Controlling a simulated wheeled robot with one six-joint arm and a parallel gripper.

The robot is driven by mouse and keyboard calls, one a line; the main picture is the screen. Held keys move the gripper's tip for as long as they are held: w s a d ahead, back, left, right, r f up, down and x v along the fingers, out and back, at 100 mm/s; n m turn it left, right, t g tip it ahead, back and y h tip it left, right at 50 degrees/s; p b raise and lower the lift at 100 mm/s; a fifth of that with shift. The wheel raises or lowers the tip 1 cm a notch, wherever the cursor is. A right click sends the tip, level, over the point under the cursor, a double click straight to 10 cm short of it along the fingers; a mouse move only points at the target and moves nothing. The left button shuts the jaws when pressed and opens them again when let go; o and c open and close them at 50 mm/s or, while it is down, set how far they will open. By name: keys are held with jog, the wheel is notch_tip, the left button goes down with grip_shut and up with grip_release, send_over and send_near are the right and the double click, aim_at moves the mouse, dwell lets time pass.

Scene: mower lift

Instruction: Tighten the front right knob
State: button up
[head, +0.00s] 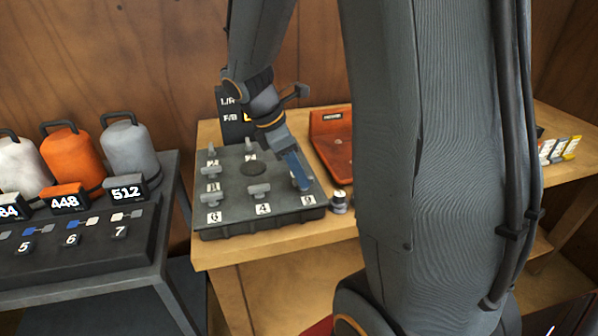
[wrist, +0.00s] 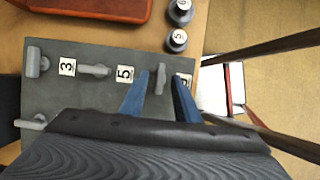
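The dark grey board (head: 262,228) on the wooden bench carries several grey knobs with number labels. The front right knob (wrist: 160,79) shows in the wrist view as an upright narrow bar. My gripper (wrist: 162,80) is open, its two blue fingers on either side of that knob, with a visible gap on each side. In the head view my gripper (head: 303,186) points down at the board's front right corner and hides the knob there. The right finger partly covers the knob's label. The neighbouring knob (wrist: 95,70) has its bar lying crosswise.
A red-orange tray (head: 334,152) and small dark weights (head: 339,203) lie just right of the board. A dark panel marked L/R and F/B (head: 230,105) stands behind it. A left table holds weights with handles (head: 72,152) and number displays (head: 127,194). My arm blocks the middle right.

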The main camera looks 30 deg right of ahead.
jog(key=shift+f, duration=0.2)
jog(key=shift+c, duration=0.4)
grip_shut()
